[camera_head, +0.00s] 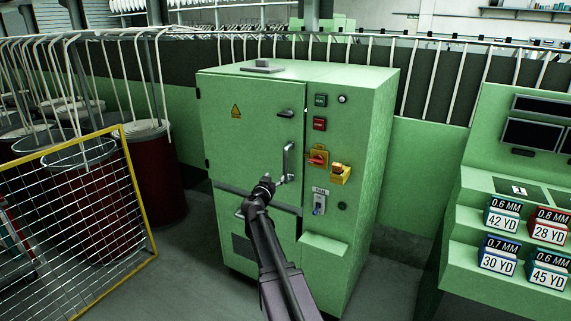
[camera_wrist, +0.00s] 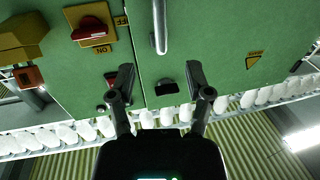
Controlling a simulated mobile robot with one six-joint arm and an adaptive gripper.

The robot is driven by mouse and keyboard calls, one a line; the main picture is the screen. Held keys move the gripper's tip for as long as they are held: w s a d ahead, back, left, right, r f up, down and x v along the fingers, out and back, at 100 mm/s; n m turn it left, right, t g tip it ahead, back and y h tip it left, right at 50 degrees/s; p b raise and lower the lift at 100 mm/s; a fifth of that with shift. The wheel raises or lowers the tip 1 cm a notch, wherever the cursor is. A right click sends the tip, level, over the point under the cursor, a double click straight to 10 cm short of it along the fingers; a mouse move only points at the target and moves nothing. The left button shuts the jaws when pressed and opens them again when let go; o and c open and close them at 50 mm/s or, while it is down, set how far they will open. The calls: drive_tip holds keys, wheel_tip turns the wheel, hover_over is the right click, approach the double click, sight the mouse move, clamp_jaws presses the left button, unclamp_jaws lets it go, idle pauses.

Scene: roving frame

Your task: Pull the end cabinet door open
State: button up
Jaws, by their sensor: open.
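The green end cabinet (camera_head: 350,110) stands in the middle of the head view. Its door (camera_head: 245,135) is flush with the front, with hinges on the left edge. A metal bar handle (camera_head: 288,160) stands upright on the door's right side; it also shows at the top of the wrist view (camera_wrist: 160,28). A black latch (camera_head: 285,113) sits above it, and also shows between my fingers in the wrist view (camera_wrist: 167,87). My gripper (camera_head: 275,181) is by the handle's lower end, in front of the door. In the wrist view my gripper (camera_wrist: 161,76) is open, with nothing between the fingers clearly held.
A red switch on a yellow plate (camera_head: 318,158) and a yellow box (camera_head: 340,173) project right of the door. A yellow-framed mesh guard (camera_head: 145,195) and dark red drums (camera_head: 157,180) stand left. A green console (camera_head: 520,170) stands right. Some grey floor is clear.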

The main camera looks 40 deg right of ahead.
sight(285, 163)
drive_tip(key=x, duration=1.3)
drive_tip(key=shift+w+d, duration=0.25)
clamp_jaws()
